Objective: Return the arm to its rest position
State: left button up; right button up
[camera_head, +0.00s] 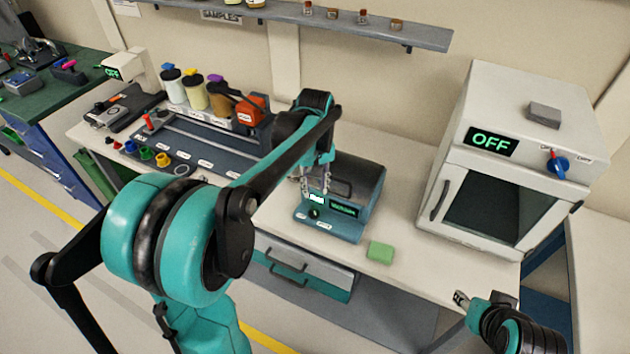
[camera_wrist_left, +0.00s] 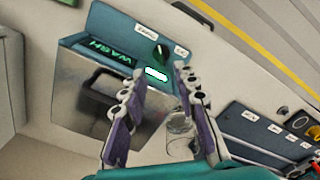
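My left arm reaches across the bench in the head view, and its left gripper (camera_head: 317,190) hangs over the front of a teal and grey wash unit (camera_head: 350,228). In the left wrist view the left gripper (camera_wrist_left: 158,78) has its two fingers apart with nothing held between them. The wash unit's front panel (camera_wrist_left: 115,22) lies beyond the fingertips, with a lit WASH display, a dark knob and a white lit patch. I cannot tell whether the fingertips touch it. My right gripper (camera_head: 462,298) is at the lower right, off the bench's front edge; its fingers are too small to read.
A green block (camera_head: 380,252) lies on the bench beside the wash unit. A white oven (camera_head: 510,150) reading OFF stands to the right. A rack (camera_head: 215,145) with several jars behind it is at the left. A clear glass vessel (camera_wrist_left: 181,145) shows near the fingers in the wrist view.

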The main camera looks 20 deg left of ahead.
pick_arm(q)
jog(key=shift+r, duration=1.05)
jog(key=s+d+m+t, duration=0.3)
jog(key=s+m, duration=0.1)
jog(key=s, duration=0.4)
jog(key=s+d+f+m+t, duration=0.1)
jog(key=s+d+m+t, duration=0.2)
jog(key=s, duration=0.5)
jog(key=shift+d+f+m+t, duration=0.15)
jog(key=shift+m+t, duration=0.25)
jog(key=shift+t, duration=0.2)
